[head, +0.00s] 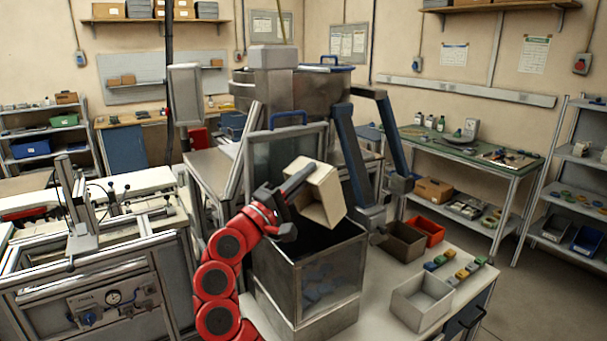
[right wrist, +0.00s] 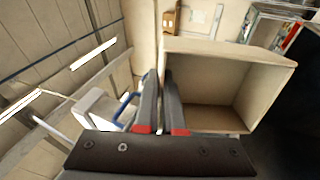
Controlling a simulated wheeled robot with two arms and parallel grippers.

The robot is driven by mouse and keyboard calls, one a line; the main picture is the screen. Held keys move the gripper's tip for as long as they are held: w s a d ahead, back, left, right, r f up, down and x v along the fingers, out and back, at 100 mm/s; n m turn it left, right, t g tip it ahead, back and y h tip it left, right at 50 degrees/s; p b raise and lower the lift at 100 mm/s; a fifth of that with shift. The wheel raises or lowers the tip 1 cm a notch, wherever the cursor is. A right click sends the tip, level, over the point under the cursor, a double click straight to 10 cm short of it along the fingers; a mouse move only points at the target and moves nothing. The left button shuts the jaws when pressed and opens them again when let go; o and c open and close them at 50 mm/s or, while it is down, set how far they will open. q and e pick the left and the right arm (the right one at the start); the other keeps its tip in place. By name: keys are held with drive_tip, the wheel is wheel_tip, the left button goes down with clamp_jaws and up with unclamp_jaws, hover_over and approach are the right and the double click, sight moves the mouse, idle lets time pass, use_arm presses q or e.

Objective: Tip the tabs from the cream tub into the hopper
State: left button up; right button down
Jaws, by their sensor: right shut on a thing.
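The cream tub (head: 325,196) is tilted steeply over the hopper in the head view. My right gripper (head: 298,182), on the red arm, is shut on the tub's wall. In the right wrist view the tub (right wrist: 215,48) lies on its side to the right of my fingers (right wrist: 162,85), and the inside that shows looks empty. The hopper (head: 290,278) is a metal-framed bin with an open dark top and a clear front. Blue tabs (head: 318,284) show through its front, low down. My left gripper is not in view.
A grey tray (head: 421,302), a brown bin (head: 404,241) and a red-orange bin (head: 427,231) stand on the table right of the hopper, with several small coloured pieces (head: 462,273). A blue-handled panel (head: 288,145) rises behind the hopper.

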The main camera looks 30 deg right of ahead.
wheel_tip(320, 180, up, 7)
drive_tip(key=g+y+p, duration=0.1)
drive_tip(key=y+p, duration=0.3)
drive_tip(key=p, duration=0.3)
drive_tip(key=g+y+p, duration=0.1)
drive_tip(key=y+p, duration=0.4)
drive_tip(key=p, duration=0.3)
drive_tip(key=shift+d+y, duration=0.1)
drive_tip(key=shift+y, duration=0.2)
drive_tip(key=shift+f+g+y, duration=0.1)
drive_tip(key=shift+g+y, duration=0.2)
drive_tip(key=shift+y, duration=0.2)
drive_tip(key=shift+s, duration=0.1)
drive_tip(key=shift+y+b, duration=0.4)
drive_tip(key=shift+y, duration=0.1)
drive_tip(key=shift+r+g+y+p, duration=0.3)
drive_tip(key=shift+r+y+p, duration=0.1)
drive_tip(key=shift+r, duration=0.2)
